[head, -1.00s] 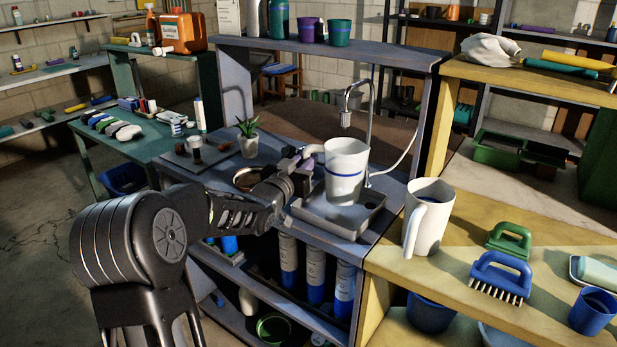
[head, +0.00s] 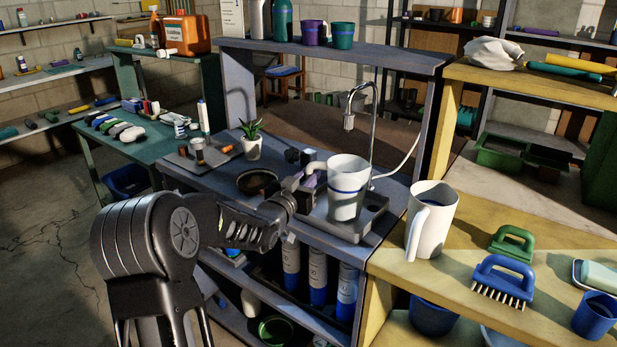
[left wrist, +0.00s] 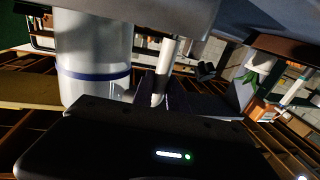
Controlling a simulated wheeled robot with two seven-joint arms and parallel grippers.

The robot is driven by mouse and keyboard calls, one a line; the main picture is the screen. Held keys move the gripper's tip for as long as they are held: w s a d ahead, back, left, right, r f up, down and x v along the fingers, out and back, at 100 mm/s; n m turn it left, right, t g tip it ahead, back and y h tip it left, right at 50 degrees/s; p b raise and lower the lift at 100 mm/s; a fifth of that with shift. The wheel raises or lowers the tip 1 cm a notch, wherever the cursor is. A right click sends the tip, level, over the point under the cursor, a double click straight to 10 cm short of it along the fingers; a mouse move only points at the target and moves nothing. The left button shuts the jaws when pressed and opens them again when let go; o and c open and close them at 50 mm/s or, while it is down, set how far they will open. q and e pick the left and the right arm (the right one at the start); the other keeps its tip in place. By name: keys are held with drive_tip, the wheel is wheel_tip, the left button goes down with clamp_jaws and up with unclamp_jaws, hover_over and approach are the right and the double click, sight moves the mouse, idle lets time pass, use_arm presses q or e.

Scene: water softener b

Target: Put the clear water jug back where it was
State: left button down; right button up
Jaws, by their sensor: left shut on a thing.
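The clear water jug (head: 347,190), whitish and see-through with a blue band, is upright at the counter's sink tray (head: 372,222). Whether its base touches the tray, I cannot tell. My left gripper (head: 308,184) is shut on the jug's handle, on the jug's left side. In the left wrist view the jug (left wrist: 92,60) fills the upper left, with its pale handle (left wrist: 168,65) running down between the jaws (left wrist: 165,100). My right gripper is not in view.
The tap (head: 349,122) rises behind the jug. A white pitcher (head: 432,222) stands on the yellow bench to the right, near a blue brush (head: 503,277) and a green brush (head: 511,242). A potted plant (head: 251,147) and a dark round dish (head: 257,183) are left of the jug.

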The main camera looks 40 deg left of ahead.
use_arm(q)
drive_tip(key=c, duration=1.3)
unclamp_jaws()
drive_tip(key=shift+r, duration=0.15)
drive_tip(key=b+v, duration=0.1)
drive_tip(key=v, duration=1.1)
